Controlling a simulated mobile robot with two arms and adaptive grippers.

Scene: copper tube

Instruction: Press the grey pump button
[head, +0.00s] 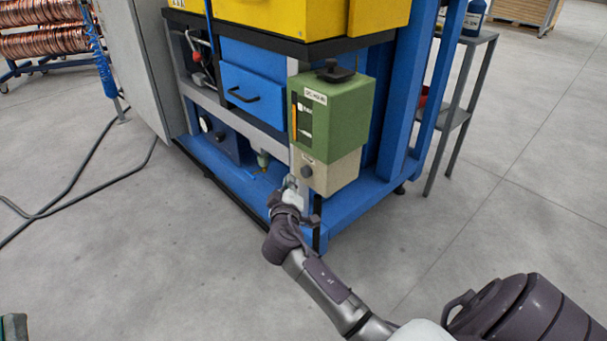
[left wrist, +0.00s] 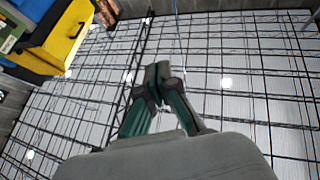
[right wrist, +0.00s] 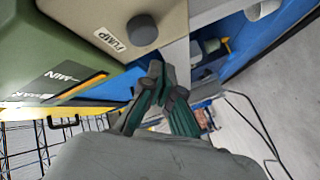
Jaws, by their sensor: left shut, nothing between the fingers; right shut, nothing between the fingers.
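The grey pump button (head: 307,171) is a round knob on the beige lower part of the green oiler box (head: 340,107). It also shows in the right wrist view (right wrist: 143,30), next to a PUMP label (right wrist: 110,39). My right gripper (head: 291,184) is shut and empty, just below and left of the button in the head view. In the right wrist view its fingertips (right wrist: 155,70) appear apart from the button; the exact depth is unclear. My left gripper (left wrist: 158,72) is shut and empty, pointing up toward the ceiling, away from the button.
The oiler hangs on a blue machine frame (head: 365,205) beneath a yellow housing (head: 310,15). A blue drawer (head: 252,93) is left of it. A grey shelf stand (head: 460,115) is to the right. Black cables (head: 60,205) lie on the left floor. The front floor is clear.

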